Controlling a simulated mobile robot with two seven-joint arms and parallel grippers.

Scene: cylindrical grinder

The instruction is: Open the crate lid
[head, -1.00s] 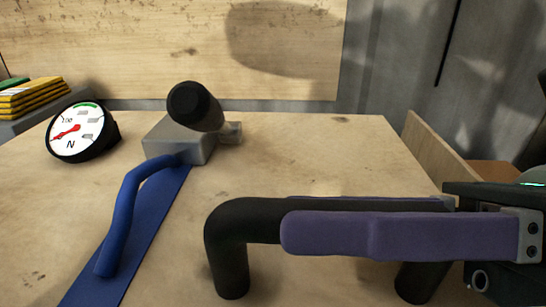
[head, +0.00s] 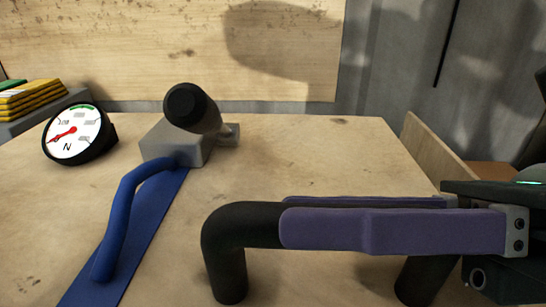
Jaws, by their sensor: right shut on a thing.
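A pale wooden panel (head: 290,165), apparently the crate lid, fills the lower part of the view and lies flat. A thick black handle (head: 228,265) stands on it at the front right, with two legs and a crossbar. My right gripper (head: 284,214) comes in from the right and is shut on the handle, with one long purple finger on the near side of the crossbar and one on the far side. The finger covers much of the bar. My left gripper is not in view.
A blue strip with a blue bent lever (head: 122,215) runs to a grey block (head: 172,145) with a black knob (head: 188,105). A round gauge (head: 75,134) stands at left, near yellow stacked items (head: 32,97). A wooden board (head: 180,50) stands behind.

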